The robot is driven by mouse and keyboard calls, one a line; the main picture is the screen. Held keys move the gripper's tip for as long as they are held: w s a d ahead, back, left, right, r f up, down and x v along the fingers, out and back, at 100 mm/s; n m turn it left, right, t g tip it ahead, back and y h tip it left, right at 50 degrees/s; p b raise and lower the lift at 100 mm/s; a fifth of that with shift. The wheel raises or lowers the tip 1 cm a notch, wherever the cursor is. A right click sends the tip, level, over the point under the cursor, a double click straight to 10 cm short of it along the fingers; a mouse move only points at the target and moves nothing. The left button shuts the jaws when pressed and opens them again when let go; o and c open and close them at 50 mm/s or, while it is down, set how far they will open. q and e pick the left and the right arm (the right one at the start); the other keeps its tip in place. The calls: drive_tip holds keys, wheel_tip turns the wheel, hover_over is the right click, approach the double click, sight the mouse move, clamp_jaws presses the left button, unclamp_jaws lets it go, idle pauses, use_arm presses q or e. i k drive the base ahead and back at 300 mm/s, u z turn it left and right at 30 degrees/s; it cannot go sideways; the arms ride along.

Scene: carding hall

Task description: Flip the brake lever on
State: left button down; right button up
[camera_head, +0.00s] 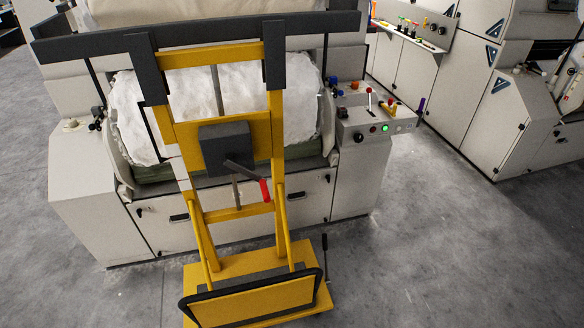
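A yellow lift trolley (262,262) stands in the middle of the camera_head view, in front of a pale machine. A dark grey box (226,148) is fixed to its mast. A dark lever (246,170) with a red grip (265,190) slants down to the right from this box. A thin black rod (325,256) stands upright at the right of the trolley's base, its foot near the yellow deck. I cannot tell from its looks which of these is the brake lever. Neither of my grippers shows in this view.
A black tubular handle frame (252,312) is at the trolley's near end. The machine behind holds white fibre (240,92). Its control panel (378,122) carries coloured knobs, a small lever and a lit green button. Grey floor is free at the left and right.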

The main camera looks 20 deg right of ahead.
sight(324, 236)
drive_tip(key=z, duration=2.3)
drive_tip(key=i, duration=2.3)
drive_tip(key=u, duration=2.9)
